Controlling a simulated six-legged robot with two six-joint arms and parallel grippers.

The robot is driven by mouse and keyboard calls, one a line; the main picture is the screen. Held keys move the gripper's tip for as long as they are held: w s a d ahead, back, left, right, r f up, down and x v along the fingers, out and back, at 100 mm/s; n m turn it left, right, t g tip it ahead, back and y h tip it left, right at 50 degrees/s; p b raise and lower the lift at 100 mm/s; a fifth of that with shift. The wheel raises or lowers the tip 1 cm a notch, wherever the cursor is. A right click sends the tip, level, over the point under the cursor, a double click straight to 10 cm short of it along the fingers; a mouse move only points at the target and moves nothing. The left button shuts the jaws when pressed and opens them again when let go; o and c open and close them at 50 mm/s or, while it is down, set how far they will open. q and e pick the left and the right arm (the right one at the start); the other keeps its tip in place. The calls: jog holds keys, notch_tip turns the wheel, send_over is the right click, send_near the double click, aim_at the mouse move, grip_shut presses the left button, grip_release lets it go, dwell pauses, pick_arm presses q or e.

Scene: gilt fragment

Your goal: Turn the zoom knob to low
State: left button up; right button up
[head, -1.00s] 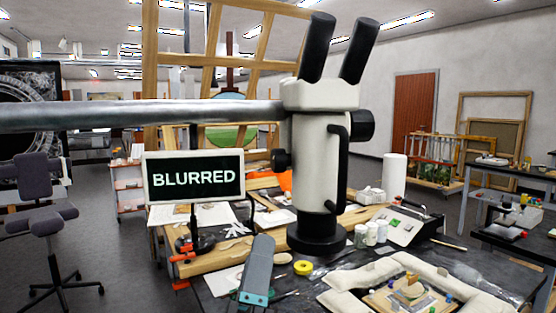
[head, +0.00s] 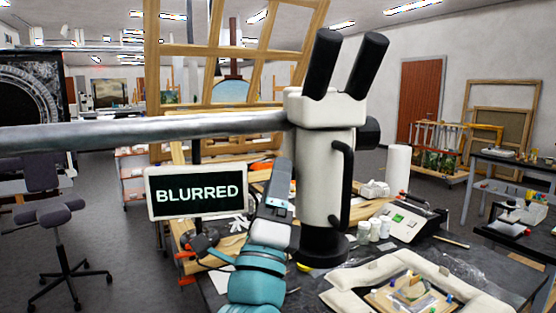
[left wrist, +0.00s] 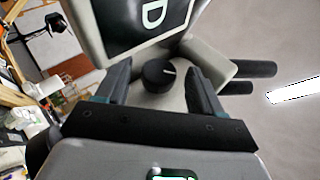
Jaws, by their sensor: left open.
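The microscope (head: 318,180) is a white body with two black eyepieces, hung on a grey horizontal arm. In the left wrist view a round black knob (left wrist: 153,80) with a white pointer line sits on its pale side. My left gripper (head: 282,168) is raised against the left side of the body in the head view and hides that knob there. In the left wrist view my left gripper (left wrist: 160,72) is open, with one finger on each side of the knob and gaps between. A screen (head: 196,191) reads BLURRED. My right gripper is not in view.
Another black knob (head: 369,133) is on the body's right side. Below, a padded white frame (head: 345,299) surrounds a small board with a fragment (head: 408,290). White jars (head: 374,230) and a white device (head: 410,221) stand to the right on the dark table.

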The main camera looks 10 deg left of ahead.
pick_arm(q)
jog(key=shift+x, duration=1)
jog(key=shift+w+r, duration=0.15)
jog(key=shift+p, duration=0.3)
jog(key=c, duration=1)
jog(key=shift+o, duration=0.2)
